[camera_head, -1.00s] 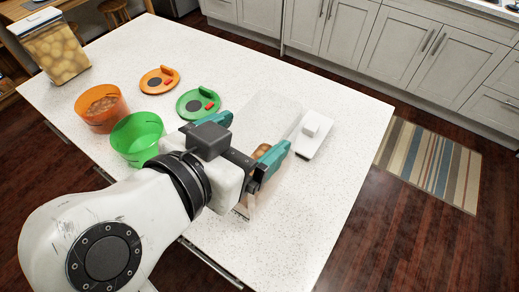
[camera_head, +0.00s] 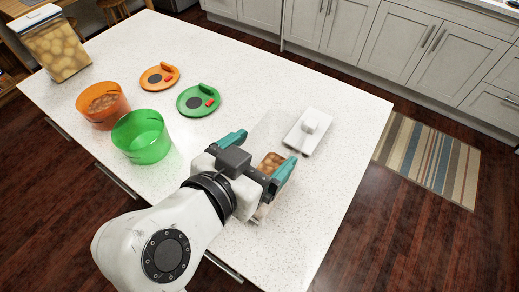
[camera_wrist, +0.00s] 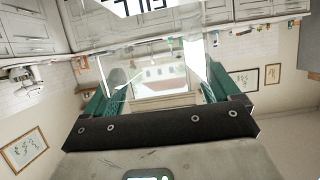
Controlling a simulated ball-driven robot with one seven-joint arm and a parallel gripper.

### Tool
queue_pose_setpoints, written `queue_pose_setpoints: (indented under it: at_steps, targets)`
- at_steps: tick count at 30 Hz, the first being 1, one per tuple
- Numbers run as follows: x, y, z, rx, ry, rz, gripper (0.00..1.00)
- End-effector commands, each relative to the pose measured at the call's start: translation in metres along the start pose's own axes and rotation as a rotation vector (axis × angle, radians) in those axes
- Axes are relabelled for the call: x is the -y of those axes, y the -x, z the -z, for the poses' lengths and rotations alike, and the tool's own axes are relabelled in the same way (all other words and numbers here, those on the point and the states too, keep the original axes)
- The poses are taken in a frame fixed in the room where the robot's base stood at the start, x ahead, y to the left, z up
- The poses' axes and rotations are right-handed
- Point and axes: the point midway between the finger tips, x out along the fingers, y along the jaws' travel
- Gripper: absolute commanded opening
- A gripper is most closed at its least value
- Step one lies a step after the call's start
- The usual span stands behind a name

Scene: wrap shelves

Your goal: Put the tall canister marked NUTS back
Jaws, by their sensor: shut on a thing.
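A tall clear canister (camera_head: 271,162) with brown nuts in it is between the teal fingers of my gripper (camera_head: 259,156), which is shut on it over the right part of the counter. Its clear walls are faint, and I cannot tell whether its base touches the counter. In the wrist view the clear walls of the canister (camera_wrist: 155,72) stand between the fingers, and part of a dark printed label shows at the top edge. A white lid with a raised knob (camera_head: 308,132) lies on the counter just right of the canister.
A green tub (camera_head: 141,138) and an orange tub (camera_head: 103,104) stand open at the left. An orange lid (camera_head: 159,78) and a green lid (camera_head: 199,100) lie behind them. A filled clear container (camera_head: 57,48) stands at the far left corner. The counter's right end is clear.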

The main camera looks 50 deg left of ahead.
Motion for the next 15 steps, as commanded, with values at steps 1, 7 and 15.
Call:
queue_pose_setpoints:
  at_steps: [1, 7, 15]
  targets:
    - [-0.0002, -0.0008, -0.0014, -0.003, -0.002, 0.000, 0.04]
    - [-0.0002, -0.0010, -0.0021, 0.000, 0.000, 0.000, 1.00]
    - [0.0002, 0.0011, 0.0022, 0.000, 0.000, 0.000, 1.00]
